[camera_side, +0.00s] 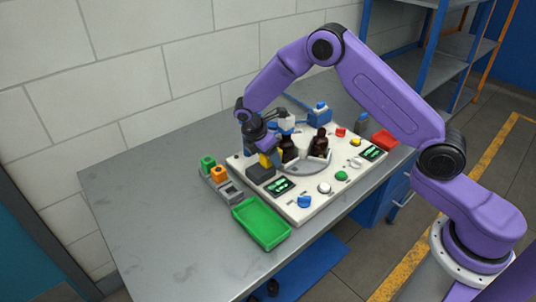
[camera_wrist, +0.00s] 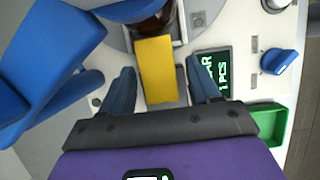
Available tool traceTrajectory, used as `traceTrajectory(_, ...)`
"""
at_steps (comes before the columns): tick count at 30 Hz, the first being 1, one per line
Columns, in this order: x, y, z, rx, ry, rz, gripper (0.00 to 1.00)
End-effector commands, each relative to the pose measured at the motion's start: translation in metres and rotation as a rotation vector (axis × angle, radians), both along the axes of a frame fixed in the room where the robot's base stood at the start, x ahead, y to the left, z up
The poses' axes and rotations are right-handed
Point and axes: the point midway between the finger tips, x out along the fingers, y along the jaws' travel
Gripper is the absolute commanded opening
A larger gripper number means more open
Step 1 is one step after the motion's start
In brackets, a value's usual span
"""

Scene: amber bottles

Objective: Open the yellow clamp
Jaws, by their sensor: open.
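The yellow clamp (camera_wrist: 157,70) is a flat yellow block in the wrist view, beside an amber bottle (camera_wrist: 166,20) at the top edge. In the side view the clamp (camera_side: 265,160) shows partly below my gripper. My gripper (camera_wrist: 163,83) has blue fingers, open, one on each side of the yellow piece with gaps between. In the side view my gripper (camera_side: 262,147) is low over the left part of the white board. The clamp's contact with the bottle is partly hidden.
The white board (camera_side: 320,205) carries knobs, buttons and green displays (camera_side: 280,187). A second amber bottle (camera_side: 319,142) stands to the right. A green tray (camera_side: 262,222) and coloured blocks (camera_side: 213,170) lie in front and left. A large blue part (camera_wrist: 45,55) is close on the left.

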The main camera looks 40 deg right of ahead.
Motion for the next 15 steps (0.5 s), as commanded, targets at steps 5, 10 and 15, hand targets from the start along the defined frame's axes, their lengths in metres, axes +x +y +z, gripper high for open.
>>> traceTrajectory(5,0.000,0.000,0.000,0.000,0.000,0.000,0.29)
traceTrajectory(10,0.000,0.000,0.000,0.000,0.000,0.000,0.00)
traceTrajectory(15,0.001,0.013,0.000,0.000,-0.001,0.004,0.00)
